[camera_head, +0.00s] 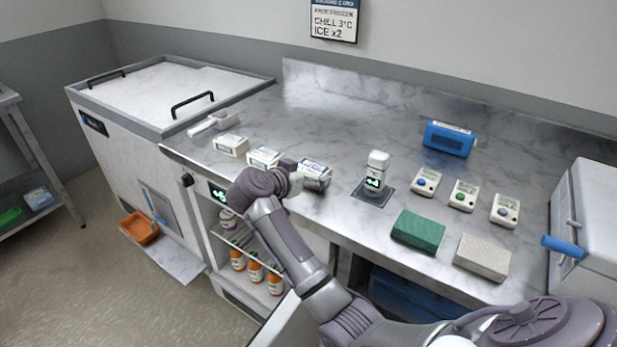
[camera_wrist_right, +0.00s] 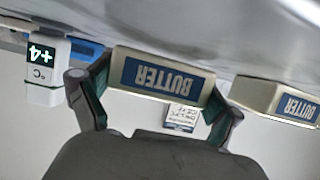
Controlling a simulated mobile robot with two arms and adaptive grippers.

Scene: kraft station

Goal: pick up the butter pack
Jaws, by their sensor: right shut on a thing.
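Three butter packs stand along the front left of the steel counter in the head view. My right gripper (camera_head: 313,182) is at the rightmost butter pack (camera_head: 317,166) and partly hides it. In the right wrist view, which is upside down, the gripper (camera_wrist_right: 157,88) is shut on this white pack (camera_wrist_right: 165,75) with its blue "BUTTER" label, one finger at each end. I cannot tell whether the pack touches the counter. The middle pack (camera_head: 264,157) stands beside it and also shows in the wrist view (camera_wrist_right: 272,97). The left pack (camera_head: 230,144) is farther away. My left gripper is not in view.
A white temperature display (camera_head: 376,171) stands right of the packs on a dark pad. Green (camera_head: 418,231) and beige (camera_head: 483,257) blocks, small button boxes (camera_head: 463,195) and a blue case (camera_head: 449,139) are farther right. A scoop (camera_head: 214,123) lies left. The back counter is clear.

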